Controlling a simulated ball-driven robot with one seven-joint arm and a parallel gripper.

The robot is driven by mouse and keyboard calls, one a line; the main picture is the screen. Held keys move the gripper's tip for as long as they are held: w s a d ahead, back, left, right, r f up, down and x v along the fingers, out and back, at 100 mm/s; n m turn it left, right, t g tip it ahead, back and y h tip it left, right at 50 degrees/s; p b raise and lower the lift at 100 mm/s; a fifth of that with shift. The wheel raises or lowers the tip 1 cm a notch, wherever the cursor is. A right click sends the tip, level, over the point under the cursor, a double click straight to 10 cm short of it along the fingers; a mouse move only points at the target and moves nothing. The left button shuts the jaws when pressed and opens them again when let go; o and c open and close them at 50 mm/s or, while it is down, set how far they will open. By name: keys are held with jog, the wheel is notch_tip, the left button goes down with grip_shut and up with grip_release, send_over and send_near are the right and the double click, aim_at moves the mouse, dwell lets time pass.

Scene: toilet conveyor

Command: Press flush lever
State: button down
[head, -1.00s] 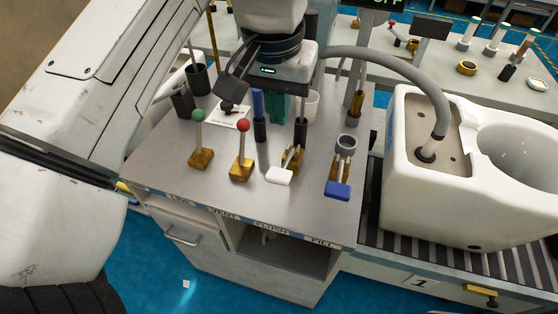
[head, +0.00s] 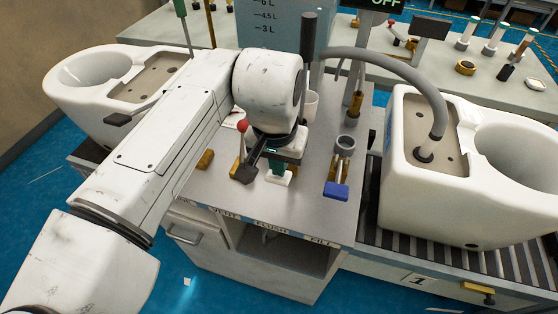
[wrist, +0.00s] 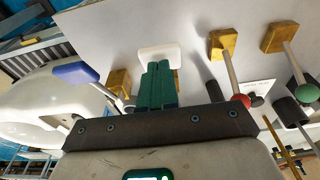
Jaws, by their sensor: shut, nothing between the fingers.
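The flush lever has a white paddle (head: 277,180), above the FLUSH label on the console's front edge. My gripper (head: 277,170) points down directly over this paddle, and its green fingers are shut together. In the wrist view the fingertips (wrist: 159,65) overlap the near part of the white paddle (wrist: 158,50). They are at or very close to it; I cannot tell whether they press on it. The lever's brass base is mostly hidden behind my gripper.
The blue-paddled lever (head: 337,190) stands close on the right, and the red-knobbed lever (head: 242,126) close on the left. A white toilet (head: 400,190) with a grey hose (head: 420,85) sits on the conveyor at right. Another toilet (head: 100,90) is at left.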

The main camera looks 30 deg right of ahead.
jog(key=shift+f, duration=0.1)
dwell(0.3)
jog(key=f+t+h+b, duration=0.1)
jog(key=f+b, duration=0.1)
jog(key=b, duration=0.2)
jog(key=s+a+f+t+h+b, duration=0.1)
jog(key=f+t+h+b, duration=0.1)
jog(key=f+b, duration=0.1)
jog(key=s+a+f+t+h+b, duration=0.1)
jog(key=f+b, duration=0.1)
jog(key=b, duration=0.3)
jog(key=shift+f+t+h, duration=0.3)
jog(key=shift+s+f, duration=0.1)
jog(key=shift+f, duration=0.05)
